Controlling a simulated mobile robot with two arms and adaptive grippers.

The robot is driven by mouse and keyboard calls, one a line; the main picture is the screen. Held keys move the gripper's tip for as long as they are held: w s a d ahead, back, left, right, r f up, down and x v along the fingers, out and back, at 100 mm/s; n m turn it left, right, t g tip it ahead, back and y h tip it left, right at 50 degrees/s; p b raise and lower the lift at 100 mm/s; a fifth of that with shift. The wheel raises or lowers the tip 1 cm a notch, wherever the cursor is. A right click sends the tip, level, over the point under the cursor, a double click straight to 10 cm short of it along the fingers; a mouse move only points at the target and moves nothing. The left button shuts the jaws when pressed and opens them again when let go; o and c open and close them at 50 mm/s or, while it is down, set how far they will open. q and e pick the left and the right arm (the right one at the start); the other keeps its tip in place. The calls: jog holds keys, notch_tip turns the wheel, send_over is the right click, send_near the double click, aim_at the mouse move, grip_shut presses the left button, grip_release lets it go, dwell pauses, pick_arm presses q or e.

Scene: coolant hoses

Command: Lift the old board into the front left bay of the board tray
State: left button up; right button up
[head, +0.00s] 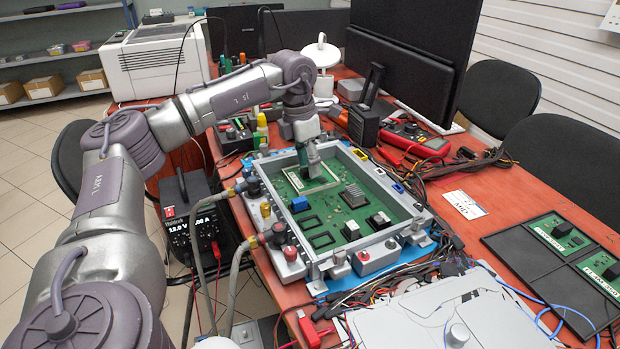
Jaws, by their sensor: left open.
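A large green circuit board (330,222) lies inside a grey metal housing with raised walls. On its back part is a pale rectangular outline (330,186) around a green area; I cannot tell whether this is the old board. My left gripper (308,168) points down over this outline, open, and hides part of it. I cannot tell whether its fingertips touch anything. The black board tray (508,247) lies on the right of the table. Green boards (561,233) with dark chips and white labels sit in its back and right parts. Its left front part looks empty. My right gripper is not in view.
Cables and a light grey case (450,312) fill the front. A red multimeter (415,138) and monitors stand behind. Table between housing and tray holds a white card (464,204).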

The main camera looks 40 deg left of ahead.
pick_arm(q)
jog(key=shift+w+f, duration=0.1)
jog(key=shift+f, duration=0.65)
grip_shut()
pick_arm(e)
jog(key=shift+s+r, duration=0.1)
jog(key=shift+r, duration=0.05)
pick_arm(q)
jog(key=shift+r, duration=0.55)
jog(key=r, duration=0.2)
jog(key=d+r+p, duration=0.1)
jog(key=r, duration=0.1)
jog(key=shift+w, duration=0.1)
jog(key=w+d+r+p, duration=0.2)
jog(key=d+r, duration=0.4)
jog(key=d, duration=0.4)
jog(key=shift+w+d, duration=0.15)
jog(key=shift+d, duration=0.05)
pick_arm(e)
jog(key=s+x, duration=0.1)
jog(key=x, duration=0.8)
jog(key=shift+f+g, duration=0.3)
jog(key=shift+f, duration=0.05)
